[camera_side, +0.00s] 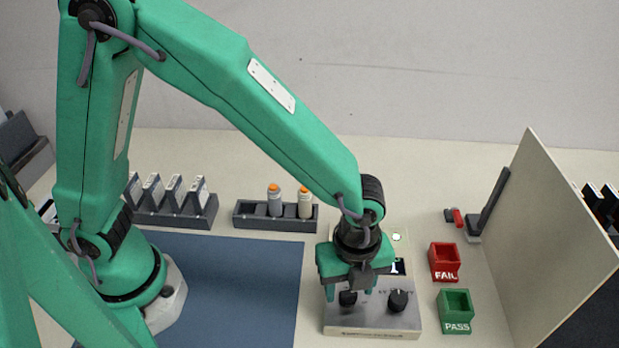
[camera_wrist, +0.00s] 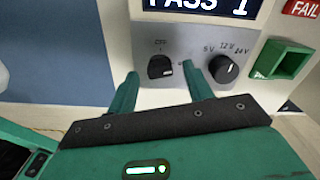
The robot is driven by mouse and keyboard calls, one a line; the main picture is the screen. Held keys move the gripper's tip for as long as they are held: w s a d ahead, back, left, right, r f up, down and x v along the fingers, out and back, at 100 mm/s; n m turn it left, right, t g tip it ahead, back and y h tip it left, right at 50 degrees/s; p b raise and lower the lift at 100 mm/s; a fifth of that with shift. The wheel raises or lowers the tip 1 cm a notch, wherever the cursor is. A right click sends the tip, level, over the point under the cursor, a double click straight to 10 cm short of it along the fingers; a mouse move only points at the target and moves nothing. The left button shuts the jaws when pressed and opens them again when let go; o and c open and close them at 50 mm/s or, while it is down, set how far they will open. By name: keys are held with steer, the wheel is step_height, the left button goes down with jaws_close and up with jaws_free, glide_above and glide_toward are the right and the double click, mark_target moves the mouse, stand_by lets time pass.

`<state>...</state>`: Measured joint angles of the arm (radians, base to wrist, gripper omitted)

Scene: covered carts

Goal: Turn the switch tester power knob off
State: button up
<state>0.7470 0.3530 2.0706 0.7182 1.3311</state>
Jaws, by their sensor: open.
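The switch tester (camera_side: 375,322) is a light grey box on the table, with a dark display (camera_wrist: 195,8) reading "PASS 1" in the wrist view. Its black power knob (camera_wrist: 160,67) sits under an "OFF" label; it also shows in the side view (camera_side: 347,299). A white mark shows on the knob's right part, not clearly in line with the label. My gripper (camera_side: 348,288) is open over the panel, pointing down. In the wrist view, its two green fingertips (camera_wrist: 161,74) stand left and right of the power knob, with visible gaps. I cannot tell their height over the panel.
A second black knob (camera_wrist: 223,68), marked with voltages, sits close right of my right fingertip. Red FAIL (camera_side: 445,262) and green PASS (camera_side: 456,311) bins stand to the right, before an upright panel (camera_side: 545,220). A blue mat (camera_side: 240,285) lies left.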

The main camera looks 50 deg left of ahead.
steer(key=shift+f, duration=0.35)
steer(key=shift+c, duration=0.2)
steer(key=c, duration=0.9)
steer(key=shift+c, duration=0.2)
